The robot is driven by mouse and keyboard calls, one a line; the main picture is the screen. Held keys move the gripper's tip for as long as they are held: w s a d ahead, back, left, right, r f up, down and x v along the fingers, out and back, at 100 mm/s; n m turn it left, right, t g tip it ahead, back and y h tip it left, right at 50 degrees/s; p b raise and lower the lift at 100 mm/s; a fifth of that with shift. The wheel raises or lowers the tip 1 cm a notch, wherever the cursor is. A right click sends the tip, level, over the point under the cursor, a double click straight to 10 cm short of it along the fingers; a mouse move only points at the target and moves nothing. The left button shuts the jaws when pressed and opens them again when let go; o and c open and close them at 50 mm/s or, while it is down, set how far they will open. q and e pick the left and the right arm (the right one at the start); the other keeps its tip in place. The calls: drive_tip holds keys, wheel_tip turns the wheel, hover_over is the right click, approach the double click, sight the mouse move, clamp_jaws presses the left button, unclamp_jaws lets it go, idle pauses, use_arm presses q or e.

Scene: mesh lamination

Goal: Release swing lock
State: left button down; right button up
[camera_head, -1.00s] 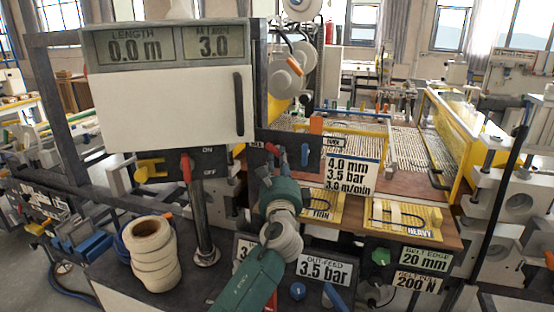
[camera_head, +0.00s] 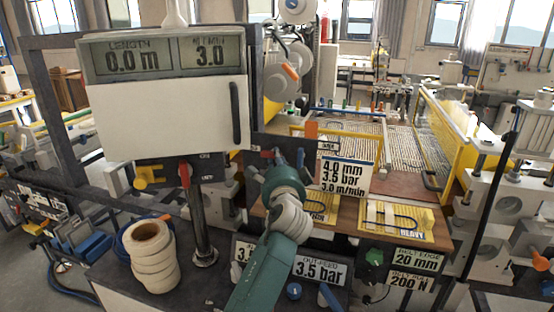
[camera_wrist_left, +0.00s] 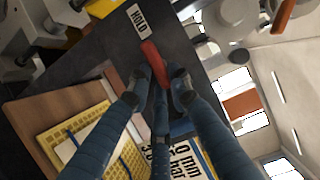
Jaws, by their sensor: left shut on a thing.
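A red lever (camera_wrist_left: 153,62) lies beside a small HOLD label (camera_wrist_left: 139,17) on a dark bar in the left wrist view. My left gripper (camera_wrist_left: 160,78) is closed around the lever's near end, with a dark fingertip on each side of it. In the head view my left gripper (camera_head: 282,160) reaches up to the dark frame right of the display panel (camera_head: 165,95). My green and grey wrist hides most of the lever there. My right gripper is in neither view.
A settings card (camera_head: 345,177) stands right of my gripper, with an orange handle (camera_head: 312,130) above it. Yellow trays lie on the wooden shelf, one marked HEAVY (camera_head: 395,217). A red lever (camera_head: 184,176) on a post and stacked white rolls (camera_head: 152,257) are at left.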

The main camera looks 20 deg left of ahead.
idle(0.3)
use_arm(q)
drive_tip(key=c, duration=1.6)
unclamp_jaws()
drive_tip(key=shift+o, duration=0.2)
drive_tip(key=v, duration=0.7)
drive_tip(key=shift+s, duration=0.25)
drive_tip(key=shift+f, duration=0.1)
